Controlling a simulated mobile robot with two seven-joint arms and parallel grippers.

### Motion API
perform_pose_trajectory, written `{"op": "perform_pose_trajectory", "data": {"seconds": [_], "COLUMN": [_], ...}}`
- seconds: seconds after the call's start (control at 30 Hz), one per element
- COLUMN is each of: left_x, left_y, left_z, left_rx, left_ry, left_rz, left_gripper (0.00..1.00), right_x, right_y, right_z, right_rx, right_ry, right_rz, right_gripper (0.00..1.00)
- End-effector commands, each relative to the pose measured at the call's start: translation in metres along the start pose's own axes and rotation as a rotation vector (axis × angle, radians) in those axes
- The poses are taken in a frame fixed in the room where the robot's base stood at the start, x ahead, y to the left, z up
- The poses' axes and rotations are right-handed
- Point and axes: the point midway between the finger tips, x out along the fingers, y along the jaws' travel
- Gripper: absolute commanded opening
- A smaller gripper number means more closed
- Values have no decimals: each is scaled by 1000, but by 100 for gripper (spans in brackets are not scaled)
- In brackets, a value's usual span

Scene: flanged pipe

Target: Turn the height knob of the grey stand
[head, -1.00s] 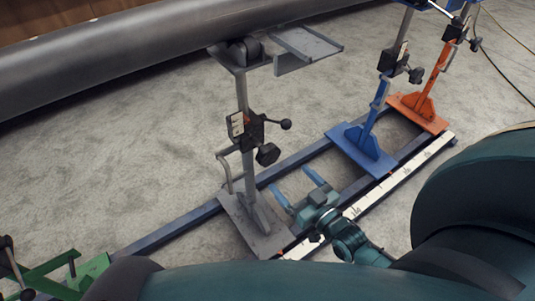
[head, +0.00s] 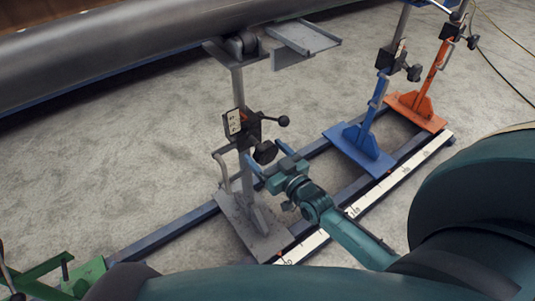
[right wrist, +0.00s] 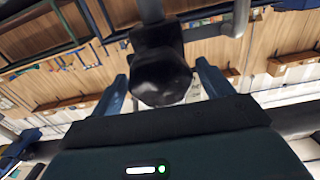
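The grey stand (head: 240,190) stands left of centre in the head view, with its base plate on the blue rail frame. Its black height knob (head: 265,151) sticks out from the clamp block on the post. My right gripper (head: 264,159) is open, its blue fingers reaching up to either side of the knob. In the right wrist view the dark faceted knob (right wrist: 160,78) sits between the two separated fingers (right wrist: 165,90), with gaps at both sides. My left gripper is not in view.
A lever with a black ball (head: 283,121) sits just above the knob. A blue stand (head: 361,145) and an orange stand (head: 420,105) are to the right, a green one (head: 85,275) at lower left.

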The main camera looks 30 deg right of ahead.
Motion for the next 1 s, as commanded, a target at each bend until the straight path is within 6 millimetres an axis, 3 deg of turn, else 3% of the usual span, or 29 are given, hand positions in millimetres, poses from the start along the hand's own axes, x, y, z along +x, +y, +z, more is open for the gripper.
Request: {"op": "perform_pose_trajectory", "data": {"seconds": [0.47, 0.77, 1.0], "left_x": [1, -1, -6], "left_y": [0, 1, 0], "left_z": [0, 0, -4], "left_rx": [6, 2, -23], "left_ry": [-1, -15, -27], "left_rz": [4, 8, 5], "left_gripper": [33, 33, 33], "right_x": [0, 0, 0], "right_y": [0, 0, 0], "right_z": [0, -1, -2], "right_rx": [0, 39, 177], "right_ry": [1, 0, -1], "right_rz": [0, 0, 0], "right_gripper": [40, 39, 39]}}
